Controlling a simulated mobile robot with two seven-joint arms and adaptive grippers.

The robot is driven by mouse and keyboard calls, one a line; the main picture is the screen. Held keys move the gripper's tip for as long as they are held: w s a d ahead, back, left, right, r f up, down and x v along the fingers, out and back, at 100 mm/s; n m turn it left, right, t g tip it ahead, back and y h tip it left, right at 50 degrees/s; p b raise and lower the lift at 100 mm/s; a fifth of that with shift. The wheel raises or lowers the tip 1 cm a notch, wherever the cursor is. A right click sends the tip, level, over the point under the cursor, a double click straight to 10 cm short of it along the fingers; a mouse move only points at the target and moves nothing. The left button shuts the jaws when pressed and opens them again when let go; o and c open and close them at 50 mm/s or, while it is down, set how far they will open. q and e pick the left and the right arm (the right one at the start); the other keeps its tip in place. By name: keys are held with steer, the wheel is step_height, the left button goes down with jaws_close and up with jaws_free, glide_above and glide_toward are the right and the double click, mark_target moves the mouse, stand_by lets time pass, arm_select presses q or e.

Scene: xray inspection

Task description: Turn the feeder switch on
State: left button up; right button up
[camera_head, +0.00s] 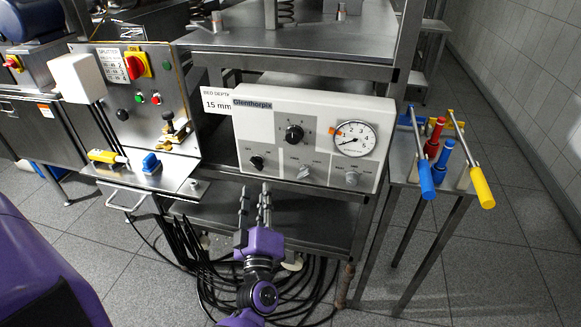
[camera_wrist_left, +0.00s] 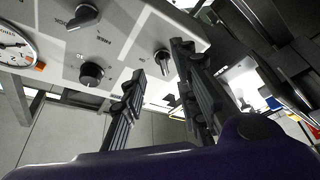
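The white control panel (camera_head: 225,130) marked "Glenthorpix" carries a large dark knob (camera_head: 294,133) and a lower row of small knobs. The lower-left black knob (camera_head: 257,162) also shows in the left wrist view (camera_wrist_left: 163,62), just beyond the fingertips. The small labels are unreadable in the head view, so I cannot tell which control is the feeder switch. My left gripper (camera_head: 254,188) is below the panel's lower left, fingers pointing up toward that knob. In the left wrist view its fingers (camera_wrist_left: 155,62) are apart with nothing between them. My right gripper is not in view.
A round gauge (camera_head: 354,139) is at the panel's right. A splitter box (camera_head: 140,100) with a red-and-yellow switch (camera_head: 136,65) stands left. Blue and yellow handled tools (camera_head: 425,180) are on a stand at right. Black cables (camera_head: 215,285) hang below the shelf.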

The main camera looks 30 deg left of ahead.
mark_target(257, 168)
arm_select(q)
steer(key=x, duration=0.4)
steer(key=a+r+p+x, duration=0.1)
steer(key=x, duration=0.1)
steer(key=shift+s, duration=0.3)
steer(key=shift+w+a+r, duration=0.1)
steer(key=shift+w+a, duration=0.25)
steer(key=shift+w, duration=0.1)
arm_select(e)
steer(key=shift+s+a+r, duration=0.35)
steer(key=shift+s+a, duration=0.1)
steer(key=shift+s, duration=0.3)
arm_select(q)
jaws_close()
